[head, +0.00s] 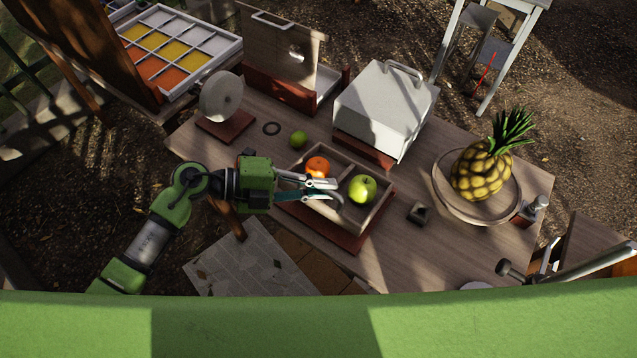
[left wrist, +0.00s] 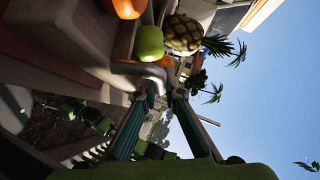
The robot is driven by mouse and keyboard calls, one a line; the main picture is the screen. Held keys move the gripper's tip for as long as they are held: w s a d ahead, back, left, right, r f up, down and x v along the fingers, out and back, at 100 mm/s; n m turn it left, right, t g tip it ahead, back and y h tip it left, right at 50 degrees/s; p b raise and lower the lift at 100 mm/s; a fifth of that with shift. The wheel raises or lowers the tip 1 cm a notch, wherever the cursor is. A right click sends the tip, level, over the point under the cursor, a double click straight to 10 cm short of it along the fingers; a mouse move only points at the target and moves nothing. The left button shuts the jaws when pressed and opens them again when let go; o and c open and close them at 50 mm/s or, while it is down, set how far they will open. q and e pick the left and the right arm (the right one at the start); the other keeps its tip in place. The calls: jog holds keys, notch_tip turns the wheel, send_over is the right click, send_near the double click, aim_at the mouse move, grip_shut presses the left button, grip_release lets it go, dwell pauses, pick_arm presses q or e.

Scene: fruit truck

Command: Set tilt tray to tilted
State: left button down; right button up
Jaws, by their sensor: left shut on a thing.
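The tilt tray (head: 345,158) is a shallow wooden box with a divider, on a red-brown base (head: 350,244) on the table. An orange (head: 317,167) lies in one compartment and a green apple (head: 362,189) in the other. My left gripper (head: 335,192) reaches over the tray's near left side. It is shut on the tray's grey curved handle (left wrist: 148,71), which shows between the fingertips in the left wrist view. The fingers partly hide the handle and the near wall in the head view. I cannot tell how far the tray is tilted. My right gripper is out of view.
A lime (head: 299,139) and a dark ring (head: 271,129) lie behind the tray. A white box with a handle (head: 385,105) stands behind right. A pineapple (head: 481,172) sits on a round plate (head: 449,199) at right. A small dark block (head: 419,213) lies right of the tray.

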pick_arm(q)
jog(key=shift+w+d+r+p, duration=0.25)
jog(key=shift+w+r+p, duration=0.1)
jog(key=shift+r, duration=0.2)
jog(key=shift+w+d+r+p, duration=0.25)
jog(key=shift+w+r, duration=0.1)
jog(key=shift+r, duration=0.15)
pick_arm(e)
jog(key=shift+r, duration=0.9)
pick_arm(q)
jog(key=c, duration=2.1)
grip_release()
jog(key=shift+c, duration=0.2)
jog(key=shift+f, duration=0.15)
jog(key=shift+a, duration=0.5)
jog(key=v, duration=1.1)
jog(key=shift+r, duration=0.25)
